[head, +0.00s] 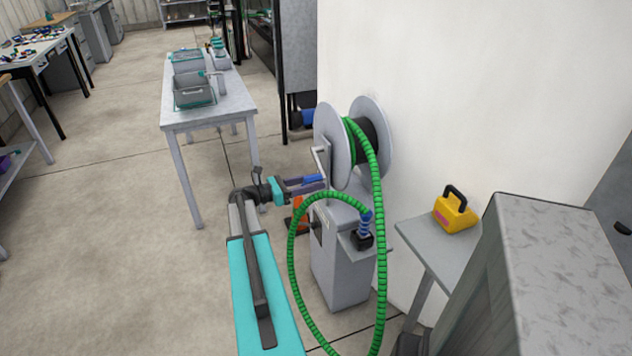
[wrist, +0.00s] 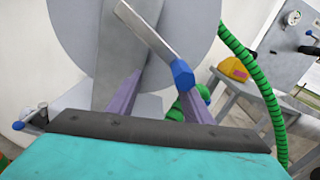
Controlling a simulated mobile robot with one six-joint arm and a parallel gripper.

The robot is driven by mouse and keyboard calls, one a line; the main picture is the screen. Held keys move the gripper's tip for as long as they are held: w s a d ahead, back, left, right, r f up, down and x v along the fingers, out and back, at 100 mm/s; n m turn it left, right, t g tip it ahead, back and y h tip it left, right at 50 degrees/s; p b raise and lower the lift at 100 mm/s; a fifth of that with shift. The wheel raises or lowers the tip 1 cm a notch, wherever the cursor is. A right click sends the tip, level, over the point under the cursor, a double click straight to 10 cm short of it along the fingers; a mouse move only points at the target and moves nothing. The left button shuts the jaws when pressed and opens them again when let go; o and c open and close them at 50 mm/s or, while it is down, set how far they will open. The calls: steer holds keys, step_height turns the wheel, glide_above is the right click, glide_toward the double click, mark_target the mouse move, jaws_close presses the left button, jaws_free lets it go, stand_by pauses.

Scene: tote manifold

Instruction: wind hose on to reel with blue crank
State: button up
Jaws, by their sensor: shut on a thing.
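The reel (head: 331,140) has two grey side discs and a dark drum, on a grey cabinet by the wall; its disc also fills the upper wrist view (wrist: 75,35). The green hose (head: 379,230) runs over the drum, hangs down, and loops up to a blue fitting on the cabinet's side shelf. The crank's grey arm (wrist: 147,30) slants across the disc to a blue handle (wrist: 182,74). My gripper (head: 316,183) reaches in from the left with purple fingers and is shut on the blue handle. The fingers partly hide the handle in the head view.
A yellow case (head: 455,211) sits on a small grey table right of the hose. A tall grey cabinet (head: 550,250) stands at the front right. A table with grey bins (head: 194,92) stands behind left.

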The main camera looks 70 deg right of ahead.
steer(key=p+v, duration=0.3)
steer(key=v, duration=0.9)
steer(key=shift+w+a, duration=0.2)
steer(key=shift+w, duration=0.05)
stand_by(1.4)
steer(key=shift+r+p, duration=0.1)
steer(key=shift+p, duration=0.4)
steer(key=shift+w+a, duration=0.1)
steer(key=shift+w, duration=0.05)
steer(key=b+v, duration=0.2)
steer(key=v, duration=1.1)
steer(key=shift+w+a, duration=0.15)
steer(key=shift+w, duration=0.05)
